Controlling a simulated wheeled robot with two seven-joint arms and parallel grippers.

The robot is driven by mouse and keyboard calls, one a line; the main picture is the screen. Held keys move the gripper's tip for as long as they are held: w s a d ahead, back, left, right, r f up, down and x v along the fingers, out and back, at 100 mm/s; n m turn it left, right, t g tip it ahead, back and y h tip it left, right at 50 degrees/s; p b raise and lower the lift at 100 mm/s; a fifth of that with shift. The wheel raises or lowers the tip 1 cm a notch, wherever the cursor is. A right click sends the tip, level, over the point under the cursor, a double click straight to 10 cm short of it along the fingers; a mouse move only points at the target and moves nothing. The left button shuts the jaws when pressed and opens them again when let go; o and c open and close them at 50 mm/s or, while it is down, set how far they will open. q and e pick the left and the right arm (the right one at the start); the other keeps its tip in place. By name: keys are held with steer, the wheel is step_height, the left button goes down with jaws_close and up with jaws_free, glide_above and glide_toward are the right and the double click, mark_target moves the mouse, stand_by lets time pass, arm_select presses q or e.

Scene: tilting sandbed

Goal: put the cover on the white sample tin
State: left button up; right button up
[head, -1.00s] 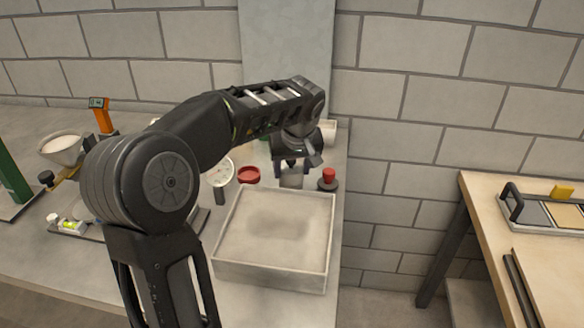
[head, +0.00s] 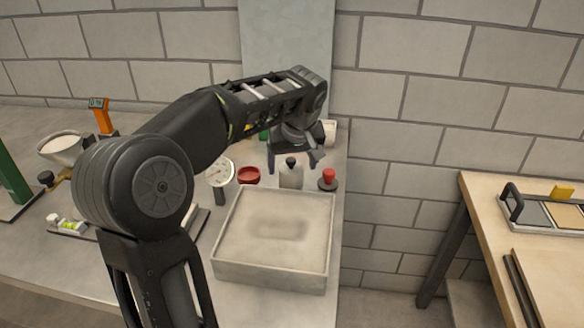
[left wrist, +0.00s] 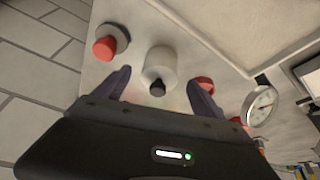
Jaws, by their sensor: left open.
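The white sample tin (head: 291,178) stands upright behind the sand box. A black knob (head: 291,162) shows at its top, as on a cover seated there; the seam is too small to see. In the left wrist view the tin (left wrist: 161,62) and the black knob (left wrist: 157,89) lie between my fingers. My left gripper (head: 293,165) is open just above the tin, one finger to each side, apparently touching nothing. It also shows in the left wrist view (left wrist: 160,80). My right gripper is not in view.
A grey disc with a red knob (head: 328,177) stands right of the tin, and a red round container (head: 249,175) left of it. A white-faced dial (head: 220,172) is farther left. The sand box (head: 272,271) is in front. The bench's right edge is close.

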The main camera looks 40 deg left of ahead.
arm_select(q)
steer(key=v, duration=0.5)
steer(key=shift+r, duration=0.2)
steer(key=shift+d, duration=0.1)
stand_by(0.5)
